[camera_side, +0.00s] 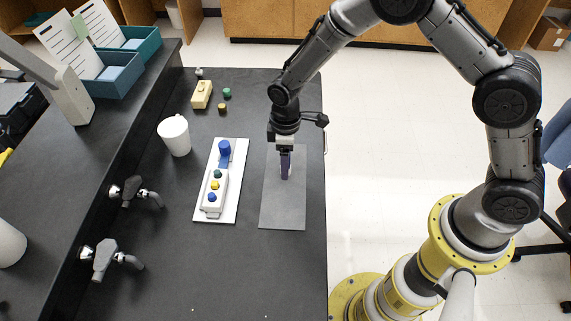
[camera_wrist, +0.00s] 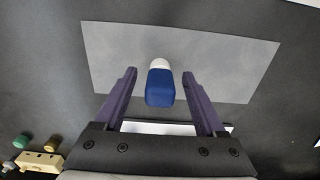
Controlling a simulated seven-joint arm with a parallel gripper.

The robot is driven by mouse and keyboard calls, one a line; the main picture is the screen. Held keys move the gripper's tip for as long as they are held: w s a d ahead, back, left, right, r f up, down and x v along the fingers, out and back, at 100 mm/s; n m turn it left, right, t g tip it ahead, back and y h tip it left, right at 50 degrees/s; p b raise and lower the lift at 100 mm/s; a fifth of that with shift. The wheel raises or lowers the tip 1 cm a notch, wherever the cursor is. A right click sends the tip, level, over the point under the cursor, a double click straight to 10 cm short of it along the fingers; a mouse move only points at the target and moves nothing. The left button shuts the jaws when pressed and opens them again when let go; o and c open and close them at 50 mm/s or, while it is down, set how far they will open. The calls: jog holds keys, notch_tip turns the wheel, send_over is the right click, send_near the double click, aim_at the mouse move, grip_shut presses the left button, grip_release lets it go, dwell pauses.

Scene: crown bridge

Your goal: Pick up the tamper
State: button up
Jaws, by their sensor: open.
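The tamper, taken to be the blue piece with a rounded white end (camera_wrist: 160,88), shows in the wrist view between my two purple fingers, over the grey mat (camera_wrist: 110,60). My gripper (camera_wrist: 159,74) is open, with a gap visible on both sides of the blue part. In the side view my gripper (camera_side: 286,177) points down over the grey mat (camera_side: 283,213), and its fingers hide most of the piece. I cannot tell the exact height of the fingertips above the mat.
Left of the mat lies a white board (camera_side: 230,190) bearing a blue cylinder (camera_side: 224,149) and a white block with coloured knobs (camera_side: 209,201). A white mug (camera_side: 174,135), a beige block (camera_side: 202,95) and taps (camera_side: 105,258) stand farther left. The black bench is clear toward the front.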

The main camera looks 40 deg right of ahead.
jog(key=shift+f, duration=0.25)
grip_shut()
jog(key=shift+r, duration=0.1)
dwell(0.3)
